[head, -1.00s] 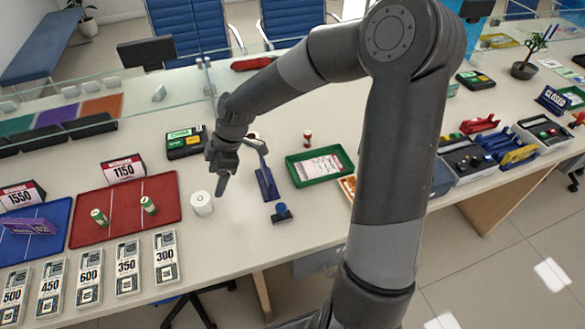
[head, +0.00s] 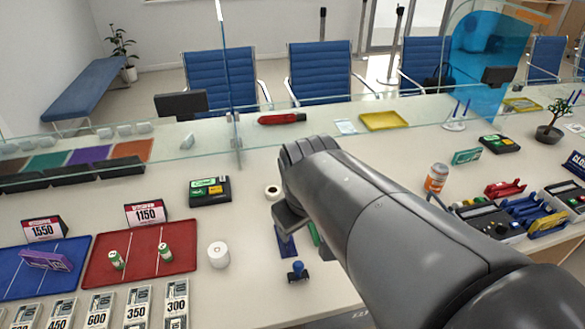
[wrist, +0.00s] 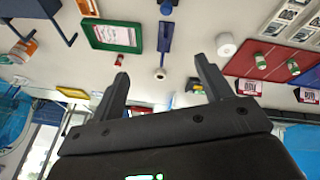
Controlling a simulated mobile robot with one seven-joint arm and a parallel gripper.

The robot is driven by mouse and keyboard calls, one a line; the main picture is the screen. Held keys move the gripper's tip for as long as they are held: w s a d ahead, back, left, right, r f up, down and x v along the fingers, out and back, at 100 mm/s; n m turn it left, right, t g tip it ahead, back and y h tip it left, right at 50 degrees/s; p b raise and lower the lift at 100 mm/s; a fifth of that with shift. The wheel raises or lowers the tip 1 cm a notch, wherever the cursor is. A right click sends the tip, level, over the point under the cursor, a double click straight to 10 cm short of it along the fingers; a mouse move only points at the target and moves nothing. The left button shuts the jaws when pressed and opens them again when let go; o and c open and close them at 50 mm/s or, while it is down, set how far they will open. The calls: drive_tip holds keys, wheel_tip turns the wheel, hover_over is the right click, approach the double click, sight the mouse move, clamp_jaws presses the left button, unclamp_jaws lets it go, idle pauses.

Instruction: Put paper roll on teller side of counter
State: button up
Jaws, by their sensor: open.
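A white paper roll (head: 218,255) stands upright on the near part of the counter (head: 240,300), just right of the red tray; it also shows in the wrist view (wrist: 226,45). In the head view my own arm hides most of the gripper.
The red tray (head: 97,270) holds two green-labelled cylinders. A blue stamp (head: 297,272) stands right of the larger roll. A black box with green and yellow labels (head: 210,191) sits behind it. A glass partition (head: 232,80) rises along the counter. Bare counter surrounds the larger roll.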

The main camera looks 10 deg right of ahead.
drive_tip(key=s+d+r+m+t, duration=0.1)
drive_tip(key=s+d+r+m, duration=0.1)
drive_tip(key=s, duration=0.4)
drive_tip(key=shift+r+m+y, duration=0.4)
drive_tip(key=shift+r+m, duration=0.05)
drive_tip(key=shift+m, duration=0.55)
